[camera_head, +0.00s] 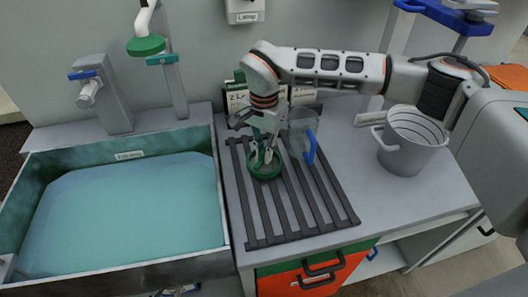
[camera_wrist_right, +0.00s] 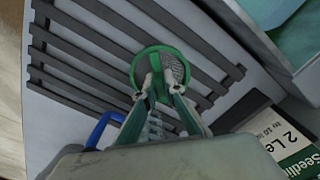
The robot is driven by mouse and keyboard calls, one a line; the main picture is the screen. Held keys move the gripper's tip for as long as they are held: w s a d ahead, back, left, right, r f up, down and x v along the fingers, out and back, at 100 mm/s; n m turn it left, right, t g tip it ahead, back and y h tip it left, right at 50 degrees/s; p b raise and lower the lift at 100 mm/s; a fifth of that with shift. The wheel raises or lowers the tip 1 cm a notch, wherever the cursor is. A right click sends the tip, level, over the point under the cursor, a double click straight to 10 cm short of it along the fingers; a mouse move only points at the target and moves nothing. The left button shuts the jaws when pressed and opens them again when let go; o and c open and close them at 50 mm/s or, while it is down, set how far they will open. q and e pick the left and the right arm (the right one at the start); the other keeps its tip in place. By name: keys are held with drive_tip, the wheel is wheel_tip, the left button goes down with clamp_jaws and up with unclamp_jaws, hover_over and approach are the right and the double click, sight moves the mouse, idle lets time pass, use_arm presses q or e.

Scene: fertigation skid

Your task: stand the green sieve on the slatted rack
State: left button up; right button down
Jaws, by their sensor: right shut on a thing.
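The green sieve (camera_head: 264,170) is a small round strainer with a green rim and grey mesh. It is at the back left part of the dark slatted rack (camera_head: 292,205), on or just above the slats; I cannot tell whether it touches them. My right gripper (camera_head: 263,155) comes down from above and is shut on the sieve. In the right wrist view the fingertips (camera_wrist_right: 157,88) grip the near side of the sieve (camera_wrist_right: 160,62), with the rack's slats (camera_wrist_right: 85,65) behind it. My left gripper does not show.
A clear jug with a blue handle (camera_head: 310,147) stands close right of the sieve on the rack. A grey bucket (camera_head: 408,145) stands further right. A water-filled basin (camera_head: 125,205) lies left. Label cards (camera_head: 238,100) stand behind. The rack's front is bare.

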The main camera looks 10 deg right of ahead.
drive_tip(key=shift+f, duration=0.1)
drive_tip(key=shift+f, duration=0.1)
drive_tip(key=c, duration=2.1)
unclamp_jaws()
drive_tip(key=shift+c, duration=0.2)
wheel_tip(320, 180, up, 12)
drive_tip(key=shift+r, duration=0.2)
